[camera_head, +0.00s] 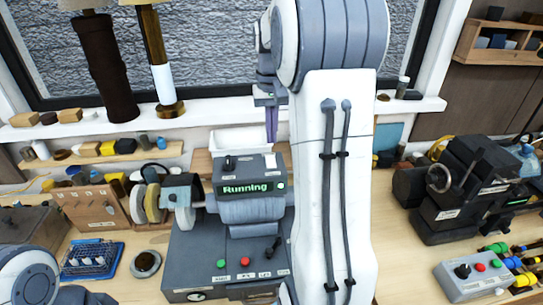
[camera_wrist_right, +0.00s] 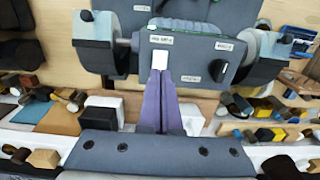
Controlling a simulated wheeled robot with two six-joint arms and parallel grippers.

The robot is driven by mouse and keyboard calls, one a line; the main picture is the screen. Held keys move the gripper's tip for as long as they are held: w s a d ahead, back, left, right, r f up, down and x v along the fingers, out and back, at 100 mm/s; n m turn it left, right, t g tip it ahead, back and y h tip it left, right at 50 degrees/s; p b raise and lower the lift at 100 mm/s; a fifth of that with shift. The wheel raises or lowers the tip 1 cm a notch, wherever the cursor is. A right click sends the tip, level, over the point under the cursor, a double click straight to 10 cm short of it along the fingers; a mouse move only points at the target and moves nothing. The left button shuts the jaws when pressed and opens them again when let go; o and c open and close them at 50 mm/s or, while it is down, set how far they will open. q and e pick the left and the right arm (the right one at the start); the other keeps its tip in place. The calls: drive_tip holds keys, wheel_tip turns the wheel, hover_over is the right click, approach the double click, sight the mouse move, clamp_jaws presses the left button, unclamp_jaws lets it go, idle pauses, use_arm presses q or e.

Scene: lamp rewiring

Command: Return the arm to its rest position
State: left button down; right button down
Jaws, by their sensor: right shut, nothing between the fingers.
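My right arm (camera_head: 335,180) rises through the middle of the head view and hides part of the bench behind it. My right gripper (camera_head: 271,125) points down above the back of the grinder-like machine. Its purple fingers are together and empty, and they also show in the right wrist view (camera_wrist_right: 161,80), in front of the machine's grey housing (camera_wrist_right: 190,50). I cannot tell how far the fingertips are from the housing. Part of my left arm (camera_head: 28,275) shows at the lower left, but its gripper is out of view.
The grinder-like machine (camera_head: 235,240) has a display reading "Running". Two lamps or lamp posts (camera_head: 105,65) (camera_head: 158,60) stand on the sill. At right are a dark machine (camera_head: 470,190) and a button box (camera_head: 478,275). A blue tray (camera_head: 90,262) and round dish (camera_head: 146,263) lie left.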

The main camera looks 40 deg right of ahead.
drive_tip(key=shift+f, duration=0.1)
idle(0.3)
drive_tip(key=s+a+f+n+b, duration=0.2)
drive_tip(key=a+f, duration=0.2)
drive_tip(key=a, duration=0.4)
drive_tip(key=s+a+f+n+b, duration=0.2)
drive_tip(key=a+f+n+b, duration=0.1)
drive_tip(key=a, duration=0.6)
drive_tip(key=s+a+f+n+b, duration=0.2)
drive_tip(key=a+f, duration=0.2)
drive_tip(key=a, duration=0.4)
drive_tip(key=s+a+f+n+b, duration=0.2)
drive_tip(key=s+a+f+n, duration=0.1)
drive_tip(key=s, duration=0.4)
drive_tip(key=s+a+f+n+y+b, duration=0.1)
drive_tip(key=s+a+f+n+b, duration=0.2)
drive_tip(key=s+a+f, duration=0.2)
drive_tip(key=s+f, duration=0.1)
drive_tip(key=s, duration=0.2)
drive_tip(key=shift+a+f, duration=0.3)
drive_tip(key=shift+a, duration=0.1)
drive_tip(key=shift+s, duration=0.1)
